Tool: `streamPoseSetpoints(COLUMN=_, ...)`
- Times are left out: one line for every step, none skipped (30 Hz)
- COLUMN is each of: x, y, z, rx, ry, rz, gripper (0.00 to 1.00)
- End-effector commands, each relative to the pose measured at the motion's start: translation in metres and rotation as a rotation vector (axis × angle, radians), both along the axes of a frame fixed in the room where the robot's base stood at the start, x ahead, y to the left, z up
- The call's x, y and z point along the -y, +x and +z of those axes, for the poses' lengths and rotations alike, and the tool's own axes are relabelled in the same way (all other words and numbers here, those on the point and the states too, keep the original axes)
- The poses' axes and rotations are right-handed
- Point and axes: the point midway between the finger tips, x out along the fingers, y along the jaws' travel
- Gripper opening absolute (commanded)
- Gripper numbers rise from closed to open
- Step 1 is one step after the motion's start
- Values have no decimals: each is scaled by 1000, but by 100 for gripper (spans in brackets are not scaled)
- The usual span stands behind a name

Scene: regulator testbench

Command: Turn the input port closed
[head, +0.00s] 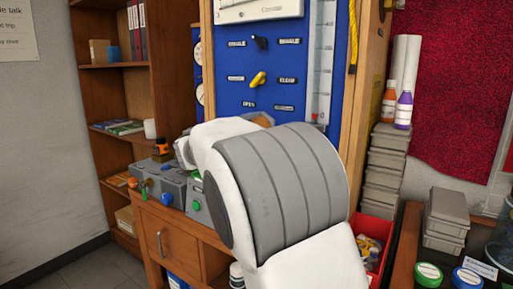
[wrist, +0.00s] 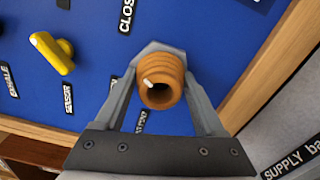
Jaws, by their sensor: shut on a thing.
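An orange ribbed round fitting (wrist: 160,92) with a hollow centre and a small white mark on its rim stands out from the blue panel (wrist: 215,30). It sits on a grey angular base, and I take it for the input port. My gripper (wrist: 160,77) is shut on it, one finger on each side. Another label below is mostly hidden by the left finger. In the head view a sliver of orange (head: 263,120) shows behind my arm, which hides the gripper.
A yellow lever (wrist: 52,53) is to the left on the panel; it also shows in the head view (head: 258,79), below a black lever (head: 259,42). A wooden frame edge (wrist: 265,65) runs close on the right. Grey boxes with coloured knobs (head: 172,188) stand at left on the cabinet.

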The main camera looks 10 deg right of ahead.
Motion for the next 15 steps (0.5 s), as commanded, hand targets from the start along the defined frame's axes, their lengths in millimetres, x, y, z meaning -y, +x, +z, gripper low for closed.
streamPoseSetpoints(x=0, y=0, z=-8, rx=25, ry=26, rz=0, gripper=16)
streamPoseSetpoints(x=0, y=0, z=-7, rx=39, ry=40, rz=1, gripper=16)
streamPoseSetpoints(x=0, y=0, z=-6, rx=56, ry=58, rz=1, gripper=16)
streamPoseSetpoints(x=0, y=0, z=-6, rx=69, ry=71, rz=1, gripper=16)
streamPoseSetpoints(x=0, y=0, z=-6, rx=81, ry=84, rz=1, gripper=16)
streamPoseSetpoints(x=0, y=0, z=-5, rx=95, ry=98, rz=1, gripper=16)
streamPoseSetpoints(x=-1, y=0, z=-5, rx=105, ry=108, rz=1, gripper=16)
streamPoseSetpoints(x=-1, y=0, z=-4, rx=114, ry=117, rz=1, gripper=16)
streamPoseSetpoints(x=-1, y=0, z=-4, rx=125, ry=128, rz=1, gripper=16)
streamPoseSetpoints(x=-1, y=0, z=-4, rx=133, ry=136, rz=1, gripper=16)
streamPoseSetpoints(x=-1, y=0, z=-3, rx=139, ry=142, rz=1, gripper=16)
streamPoseSetpoints(x=-1, y=0, z=-3, rx=147, ry=150, rz=1, gripper=16)
streamPoseSetpoints(x=-1, y=0, z=-2, rx=152, ry=155, rz=1, gripper=16)
streamPoseSetpoints(x=-1, y=0, z=-2, rx=156, ry=159, rz=1, gripper=16)
streamPoseSetpoints(x=-1, y=0, z=-2, rx=160, ry=164, rz=0, gripper=16)
